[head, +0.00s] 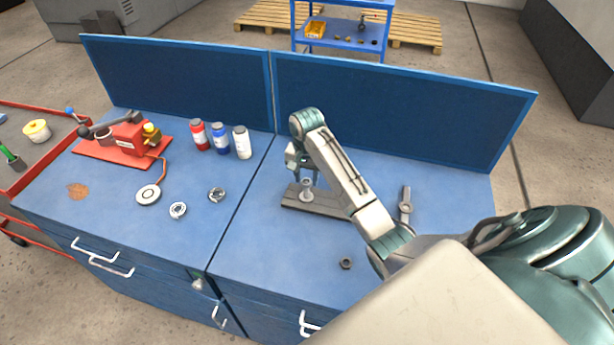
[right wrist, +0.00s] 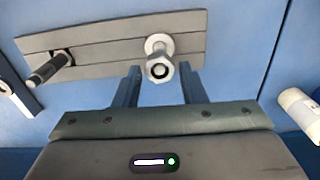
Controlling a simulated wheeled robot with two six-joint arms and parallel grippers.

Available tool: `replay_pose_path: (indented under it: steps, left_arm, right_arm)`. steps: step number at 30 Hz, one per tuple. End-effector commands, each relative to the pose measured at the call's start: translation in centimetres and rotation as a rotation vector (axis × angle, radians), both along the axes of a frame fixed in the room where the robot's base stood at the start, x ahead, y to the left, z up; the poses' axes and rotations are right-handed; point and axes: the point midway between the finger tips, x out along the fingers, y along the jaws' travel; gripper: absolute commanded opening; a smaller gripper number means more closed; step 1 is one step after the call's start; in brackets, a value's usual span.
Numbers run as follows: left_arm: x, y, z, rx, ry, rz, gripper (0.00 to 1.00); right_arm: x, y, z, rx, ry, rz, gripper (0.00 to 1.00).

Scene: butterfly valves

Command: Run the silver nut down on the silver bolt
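The silver bolt (head: 306,191) stands upright on a grey base plate (head: 329,208), below my right gripper (head: 303,173). In the right wrist view the silver nut (right wrist: 160,69) sits at the near end of the silver bolt (right wrist: 158,43), and the base plate (right wrist: 105,52) lies behind it. My right gripper (right wrist: 160,86) is open, its two dark fingers apart on either side of the nut with gaps visible. A dark bolt (right wrist: 48,69) stands on the plate's left part in that view; my arm hides it in the head view. My left gripper is not in view.
A dark nut (head: 346,264) lies loose on the blue bench, and a grey wrench (head: 405,205) lies right of the plate. A red valve fixture (head: 128,139), several bottles (head: 220,139) and metal discs (head: 178,210) occupy the left bench. Blue panels (head: 390,105) stand behind.

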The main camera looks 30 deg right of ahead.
Motion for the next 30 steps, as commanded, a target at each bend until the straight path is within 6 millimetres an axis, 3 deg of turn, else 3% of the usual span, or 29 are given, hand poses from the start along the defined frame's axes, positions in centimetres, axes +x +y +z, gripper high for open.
replay_pose_path:
  steps: [15,25,30]
  left_arm:
    - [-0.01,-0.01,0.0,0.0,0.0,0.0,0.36]
    - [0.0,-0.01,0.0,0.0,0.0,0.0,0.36]
    - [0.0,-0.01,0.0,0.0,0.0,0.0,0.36]
  right_arm:
    - [0.26,0.07,0.02,0.0,0.0,0.652,0.38]
    - [0.28,0.08,0.01,0.0,0.0,0.721,0.38]
    - [0.28,0.07,0.01,0.0,0.0,0.719,0.04]
